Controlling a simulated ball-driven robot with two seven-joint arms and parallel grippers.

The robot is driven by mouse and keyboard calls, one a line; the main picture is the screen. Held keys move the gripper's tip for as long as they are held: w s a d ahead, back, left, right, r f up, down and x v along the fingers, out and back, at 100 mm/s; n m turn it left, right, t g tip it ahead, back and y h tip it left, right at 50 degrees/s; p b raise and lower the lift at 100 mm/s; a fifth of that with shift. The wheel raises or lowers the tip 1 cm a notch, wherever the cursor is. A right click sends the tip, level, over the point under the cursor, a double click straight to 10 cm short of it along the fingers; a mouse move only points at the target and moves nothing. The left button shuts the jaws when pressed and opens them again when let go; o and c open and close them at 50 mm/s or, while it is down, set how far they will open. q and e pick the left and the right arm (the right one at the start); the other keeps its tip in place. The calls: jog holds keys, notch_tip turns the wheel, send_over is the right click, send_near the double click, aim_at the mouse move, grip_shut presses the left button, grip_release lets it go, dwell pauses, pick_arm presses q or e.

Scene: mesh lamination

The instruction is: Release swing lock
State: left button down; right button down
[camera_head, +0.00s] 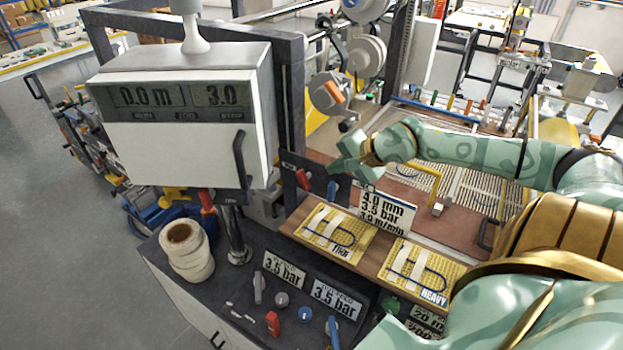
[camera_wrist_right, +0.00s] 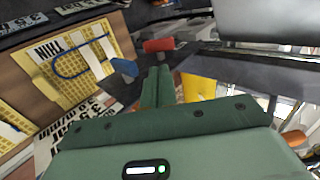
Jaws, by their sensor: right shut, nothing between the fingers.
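A dark upright panel (camera_head: 316,184) carries a red lever (camera_head: 303,179) and a blue lever (camera_head: 332,190). No readable label shows which of them is the swing lock. My right gripper (camera_head: 338,170) is shut and empty, just in front of this panel near the blue lever. In the right wrist view its closed fingertips (camera_wrist_right: 157,72) point at the panel, with the red lever (camera_wrist_right: 158,45) just beyond them and the blue lever (camera_wrist_right: 124,68) to their left. I cannot tell whether the fingers touch either lever. My left gripper is out of view.
A white display box (camera_head: 180,150) with a black handle stands left of the panel. Yellow sample cards (camera_head: 335,232) lie on a wooden ledge below, beside a sign (camera_head: 384,212). A white tape roll (camera_head: 187,250) and several knobs sit on the front console (camera_head: 235,290).

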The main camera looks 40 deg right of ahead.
aim_at(303, 176)
jog(key=x, duration=0.2)
jog(key=p+x, duration=0.1)
jog(key=x, duration=0.5)
jog(key=shift+w+a+r+p, duration=0.25)
jog(key=shift+w+p, duration=0.15)
jog(key=shift+w, duration=0.1)
